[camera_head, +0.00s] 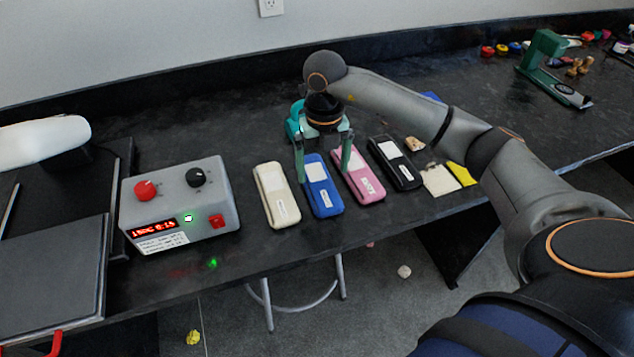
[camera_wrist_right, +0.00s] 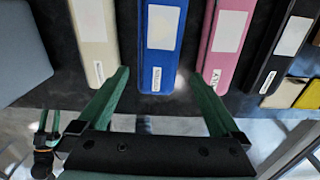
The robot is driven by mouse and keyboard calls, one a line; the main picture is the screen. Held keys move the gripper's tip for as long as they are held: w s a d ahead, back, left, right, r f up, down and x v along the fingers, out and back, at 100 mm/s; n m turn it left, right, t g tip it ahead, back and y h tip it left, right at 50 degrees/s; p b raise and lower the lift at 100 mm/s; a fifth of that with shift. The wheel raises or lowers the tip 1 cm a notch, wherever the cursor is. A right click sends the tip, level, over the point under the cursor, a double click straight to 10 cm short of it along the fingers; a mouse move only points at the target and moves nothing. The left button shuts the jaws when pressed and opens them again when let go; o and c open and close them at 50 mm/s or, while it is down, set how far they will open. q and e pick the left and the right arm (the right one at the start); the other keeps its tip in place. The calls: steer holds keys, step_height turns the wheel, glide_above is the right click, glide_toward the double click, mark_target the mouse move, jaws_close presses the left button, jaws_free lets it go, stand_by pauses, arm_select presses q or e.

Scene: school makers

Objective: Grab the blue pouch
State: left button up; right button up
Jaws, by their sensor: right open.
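The blue pouch (camera_head: 322,190) lies on the black table between a cream pouch (camera_head: 276,194) and a pink pouch (camera_head: 358,178). It has a pale label and also shows in the right wrist view (camera_wrist_right: 157,60). My right gripper (camera_head: 323,172) is open above the pouches, one green finger by the blue pouch's left edge and the other over the pink pouch. In the right wrist view its fingers (camera_wrist_right: 158,82) spread to either side of the blue pouch, with nothing held. I cannot tell its exact height.
A black pouch (camera_head: 395,163) lies right of the pink one. A grey control box (camera_head: 180,208) with knobs stands left of the cream pouch. A green tool (camera_head: 548,68) is at the back right. The table's front edge runs close below the pouches.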

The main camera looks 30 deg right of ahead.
mark_target(322, 189)
steer(key=f, duration=0.5)
steer(key=shift+a+f, duration=0.2)
steer(key=shift+f, duration=0.2)
steer(key=c, duration=1.2)
steer(key=shift+r, duration=0.1)
